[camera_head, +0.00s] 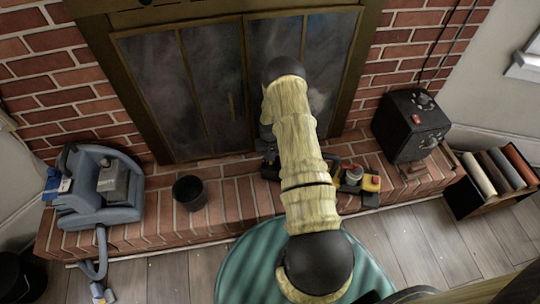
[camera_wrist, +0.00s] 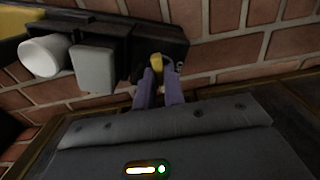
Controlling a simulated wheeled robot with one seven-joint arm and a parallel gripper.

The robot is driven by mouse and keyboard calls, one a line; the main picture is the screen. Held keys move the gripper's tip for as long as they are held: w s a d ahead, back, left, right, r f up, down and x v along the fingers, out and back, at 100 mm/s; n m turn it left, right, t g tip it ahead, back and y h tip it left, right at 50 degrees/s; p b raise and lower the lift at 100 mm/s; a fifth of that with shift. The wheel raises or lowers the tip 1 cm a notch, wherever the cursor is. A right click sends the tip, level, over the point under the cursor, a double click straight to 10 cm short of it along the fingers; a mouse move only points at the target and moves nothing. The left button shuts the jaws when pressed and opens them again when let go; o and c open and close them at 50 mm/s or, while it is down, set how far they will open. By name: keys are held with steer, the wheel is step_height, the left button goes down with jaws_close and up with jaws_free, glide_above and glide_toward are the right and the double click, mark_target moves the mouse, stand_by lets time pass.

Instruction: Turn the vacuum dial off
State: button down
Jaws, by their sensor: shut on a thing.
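My gripper (camera_wrist: 158,78) shows in the wrist view, its two fingers shut on a small yellow knob (camera_wrist: 157,61). The knob sits at the end of a dark control box (camera_wrist: 174,44), which also carries a grey block (camera_wrist: 94,70) and a white cylinder (camera_wrist: 44,57). In the head view my arm covers the gripper and the knob. Part of the dark control box (camera_head: 269,170) shows on the brick hearth beside the arm. No dial marking is readable. A blue-grey vacuum-like machine (camera_head: 122,214) stands at the hearth's left end.
A black bucket (camera_head: 190,192) stands on the brick hearth (camera_head: 160,230). A red-and-yellow button unit (camera_head: 370,184) lies right of my arm. The glass fireplace doors (camera_head: 180,90) rise behind.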

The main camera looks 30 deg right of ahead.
steer(key=n+p, duration=0.1)
steer(key=n, duration=1.2)
steer(key=shift+d+p, duration=0.1)
steer(key=shift+p, duration=0.2)
steer(key=shift+n, duration=0.3)
steer(key=c, duration=1.5)
jaws_free()
step_height(320, 180, up, 17)
steer(key=p, duration=0.4)
steer(key=shift+r, duration=0.2)
